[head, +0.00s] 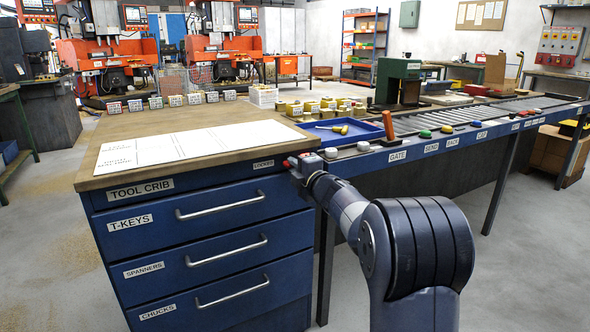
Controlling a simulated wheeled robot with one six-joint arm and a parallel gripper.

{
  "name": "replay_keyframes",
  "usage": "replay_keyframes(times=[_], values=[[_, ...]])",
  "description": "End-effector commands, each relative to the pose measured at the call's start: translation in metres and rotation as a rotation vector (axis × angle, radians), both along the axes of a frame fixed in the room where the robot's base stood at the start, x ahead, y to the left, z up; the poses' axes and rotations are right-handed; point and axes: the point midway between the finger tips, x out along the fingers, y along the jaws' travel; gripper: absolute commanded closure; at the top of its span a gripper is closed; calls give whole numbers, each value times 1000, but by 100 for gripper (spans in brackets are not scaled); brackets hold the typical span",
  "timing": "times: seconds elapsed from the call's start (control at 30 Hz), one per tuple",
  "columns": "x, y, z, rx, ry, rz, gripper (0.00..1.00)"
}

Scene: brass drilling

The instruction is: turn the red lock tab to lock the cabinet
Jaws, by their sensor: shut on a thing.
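The blue tool crib cabinet (205,235) stands front left, with labelled drawers that look closed. A "LOCKED" label (263,163) is on its top front strip, near the right corner. The small red lock tab (286,163) shows just right of that label, at the jaws of my gripper (293,165). My gripper is shut on the tab at the cabinet's upper right front corner. The jaws are small and partly hidden by my wrist, so the tab's exact angle cannot be told.
The cabinet's wooden top holds white outlined sheets (190,142). A roller conveyor table (440,142) adjoins on the right, with an orange handle (388,125), knobs and a blue tray (343,131). Three pull handles stick out from the drawers. Bare floor lies in front on the right.

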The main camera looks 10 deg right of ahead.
Motion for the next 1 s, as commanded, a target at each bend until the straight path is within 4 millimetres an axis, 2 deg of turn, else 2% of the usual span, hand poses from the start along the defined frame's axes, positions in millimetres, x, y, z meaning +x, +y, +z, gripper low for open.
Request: replay_keyframes(times=[0.37, 0.4, 0.63, 1.0], values=[[0, 0, -1, -6, 0, 0, 100], [0, 0, -1, -6, 0, 0, 87], [0, 0, 0, -5, -1, 0, 68], [-6, -3, 1, -4, -1, 0, 67]])
